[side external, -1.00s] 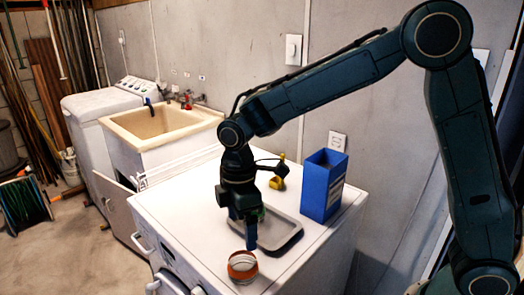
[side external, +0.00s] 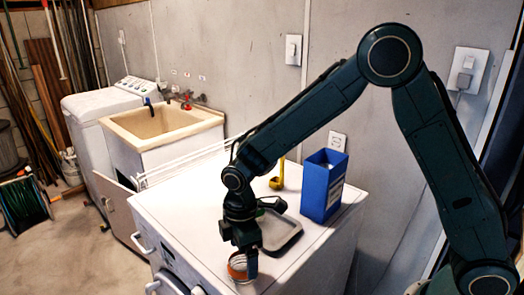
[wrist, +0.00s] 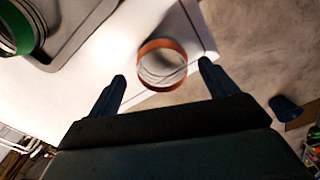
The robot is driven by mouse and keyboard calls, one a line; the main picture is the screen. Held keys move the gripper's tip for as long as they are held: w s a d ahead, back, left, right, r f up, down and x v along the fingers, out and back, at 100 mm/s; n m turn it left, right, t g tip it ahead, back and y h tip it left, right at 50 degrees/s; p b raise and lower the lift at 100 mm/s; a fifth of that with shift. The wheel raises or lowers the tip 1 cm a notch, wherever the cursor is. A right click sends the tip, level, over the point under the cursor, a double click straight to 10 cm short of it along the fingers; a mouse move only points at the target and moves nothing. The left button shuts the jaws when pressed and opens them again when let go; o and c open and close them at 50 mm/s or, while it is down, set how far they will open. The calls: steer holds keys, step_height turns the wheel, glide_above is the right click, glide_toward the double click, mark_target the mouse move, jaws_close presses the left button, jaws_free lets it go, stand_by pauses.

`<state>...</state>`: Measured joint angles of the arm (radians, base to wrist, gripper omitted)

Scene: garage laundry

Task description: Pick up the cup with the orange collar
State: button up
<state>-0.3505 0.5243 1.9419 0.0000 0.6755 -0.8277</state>
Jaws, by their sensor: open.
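The cup with the orange collar (side external: 238,267) stands on the white machine top near its front corner. In the wrist view the cup (wrist: 162,65) shows its orange band and pale ribbed inside, seen from above. My gripper (wrist: 161,70) is open, with one finger on each side of the cup and a visible gap on both sides. In the side view my gripper is low at the cup, and one finger stands just right of it, partly covering it. Whether the fingertips are below the rim I cannot tell.
A grey tray (side external: 291,243) lies behind the cup, with a green-collared item (wrist: 17,28) on it. A tall blue box (side external: 321,187) and a yellow object (side external: 278,178) stand farther back. The machine's edge (wrist: 213,50) is close beside the cup.

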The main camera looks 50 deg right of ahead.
mark_target(243, 267)
steer(key=shift+a+f, duration=0.15)
steer(key=shift+f, duration=2.45)
steer(key=c, duration=1.1)
steer(key=shift+o, duration=0.2)
steer(key=shift+r, duration=0.2)
step_height(243, 267, up, 20)
steer(key=shift+f, duration=0.15)
